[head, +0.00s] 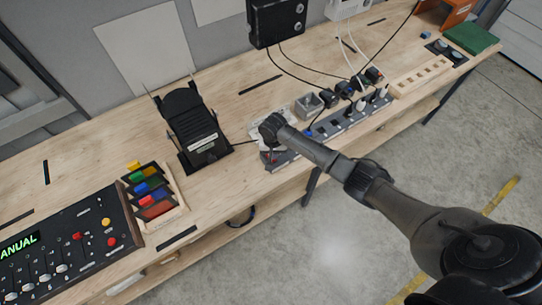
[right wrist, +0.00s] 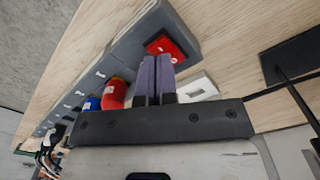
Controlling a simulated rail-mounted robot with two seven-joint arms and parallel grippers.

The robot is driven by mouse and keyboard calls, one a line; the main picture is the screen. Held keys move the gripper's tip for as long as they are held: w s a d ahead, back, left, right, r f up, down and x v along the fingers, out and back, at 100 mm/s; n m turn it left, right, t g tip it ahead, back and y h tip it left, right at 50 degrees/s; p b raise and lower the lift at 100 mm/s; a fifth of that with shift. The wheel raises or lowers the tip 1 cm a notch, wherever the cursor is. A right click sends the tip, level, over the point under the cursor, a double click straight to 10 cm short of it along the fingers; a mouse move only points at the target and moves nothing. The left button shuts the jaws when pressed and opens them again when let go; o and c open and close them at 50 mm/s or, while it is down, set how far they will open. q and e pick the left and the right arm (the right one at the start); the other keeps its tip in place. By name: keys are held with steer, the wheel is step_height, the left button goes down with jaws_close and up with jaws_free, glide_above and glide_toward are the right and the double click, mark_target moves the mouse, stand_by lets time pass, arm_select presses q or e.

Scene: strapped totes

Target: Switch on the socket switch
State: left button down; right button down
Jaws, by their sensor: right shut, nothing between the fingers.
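The socket strip (head: 345,122) is a long grey bar with several plugs, lying along the front edge of the bench. Its red rocker switch (right wrist: 172,45) sits at the strip's end in the right wrist view. My right gripper (right wrist: 156,60) is shut and empty, with its fingertips right beside the red switch; I cannot tell whether they touch it. In the head view my right arm reaches over the left end of the strip and hides most of that end. My left gripper is not in view.
Red and blue plugs (right wrist: 114,93) sit in the strip near the switch. A black device (head: 193,130) stands to the left, with a block rack (head: 178,205) and control panel (head: 70,245) beyond. A black box (head: 277,20) with cables is behind the strip.

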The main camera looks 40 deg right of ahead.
steer(key=shift+f, duration=0.25)
stand_by(0.3)
steer(key=shift+f+b, duration=0.4)
steer(key=shift+f, duration=0.1)
steer(key=shift+f, duration=0.55)
stand_by(0.5)
steer(key=shift+r, duration=0.1)
step_height(320, 180, up, 3)
steer(key=p, duration=0.3)
step_height(320, 180, up, 4)
steer(key=p, duration=0.5)
stand_by(0.7)
